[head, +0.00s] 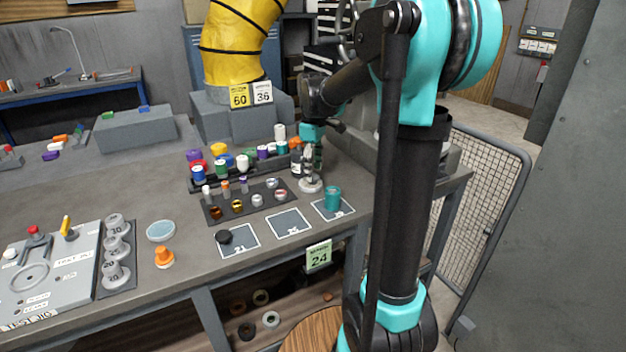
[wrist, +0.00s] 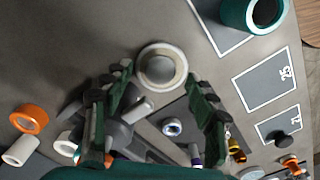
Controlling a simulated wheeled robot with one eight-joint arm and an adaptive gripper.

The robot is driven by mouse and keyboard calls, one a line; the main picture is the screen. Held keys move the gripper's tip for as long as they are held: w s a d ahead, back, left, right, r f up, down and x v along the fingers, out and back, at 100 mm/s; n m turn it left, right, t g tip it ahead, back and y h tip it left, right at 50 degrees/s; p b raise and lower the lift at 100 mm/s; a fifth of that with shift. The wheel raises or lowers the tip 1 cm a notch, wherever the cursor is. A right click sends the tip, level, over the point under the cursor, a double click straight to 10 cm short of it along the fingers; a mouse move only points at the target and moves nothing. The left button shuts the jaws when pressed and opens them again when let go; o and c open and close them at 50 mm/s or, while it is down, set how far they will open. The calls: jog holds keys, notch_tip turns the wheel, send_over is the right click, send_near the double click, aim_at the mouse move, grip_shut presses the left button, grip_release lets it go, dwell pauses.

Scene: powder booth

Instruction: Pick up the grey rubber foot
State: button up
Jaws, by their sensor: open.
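A grey rounded piece with a short pale stem (wrist: 122,132) shows between my fingers in the wrist view; I cannot tell for sure that it is the rubber foot. My gripper (head: 311,158) (wrist: 160,115) is open above the right end of the dark tray, with its fingers apart. A round pale disc with a grey raised centre (wrist: 160,70) lies just beyond the fingertips; it also shows below the gripper in the head view (head: 311,186). A dark domed piece (head: 224,237) (wrist: 282,140) lies on the left marked mat, apart from the gripper.
The dark tray (head: 225,212) holds several small rings and cylinders. Coloured caps stand in a rack (head: 200,186) behind it. A teal cup (head: 333,197) (wrist: 252,14) stands on the right mat. A test jig (head: 50,270) is at the left. The middle mat (head: 288,223) is empty.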

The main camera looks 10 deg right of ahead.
jog(key=shift+f, duration=1.2)
jog(key=c, duration=1)
jog(key=shift+c, duration=0.3)
jog(key=shift+r, duration=0.15)
